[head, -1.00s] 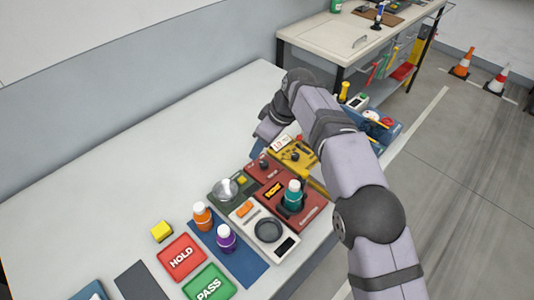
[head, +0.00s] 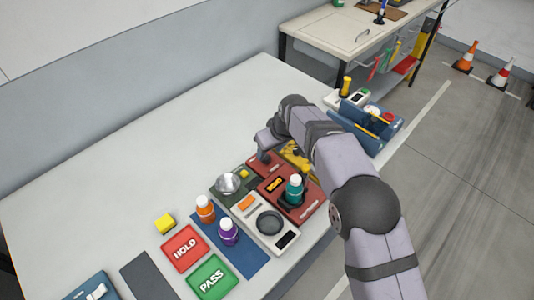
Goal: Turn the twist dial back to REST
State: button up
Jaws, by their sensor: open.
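A small red panel (head: 256,167) sits behind the larger red unit on the bench. In the earlier frame a dark round knob, which looks like the twist dial, shows on it. My gripper (head: 265,155) is now right over that knob, pointing down, with its jaws open. The gripper hides most of the knob, so I cannot tell whether the fingers touch it or which way it points. The panel's lettering is too small to read.
A red unit (head: 305,213) holding a teal bottle (head: 294,187) stands just in front. A scale (head: 290,240), metal bowl (head: 228,183), orange bottle (head: 205,208) and purple bottle (head: 228,231) are nearby. A yellow device (head: 298,156) is partly behind my arm.

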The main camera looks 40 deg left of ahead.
aim_at(266, 157)
jog(key=shift+p+x, duration=0.9)
jog(key=shift+x, duration=1.75)
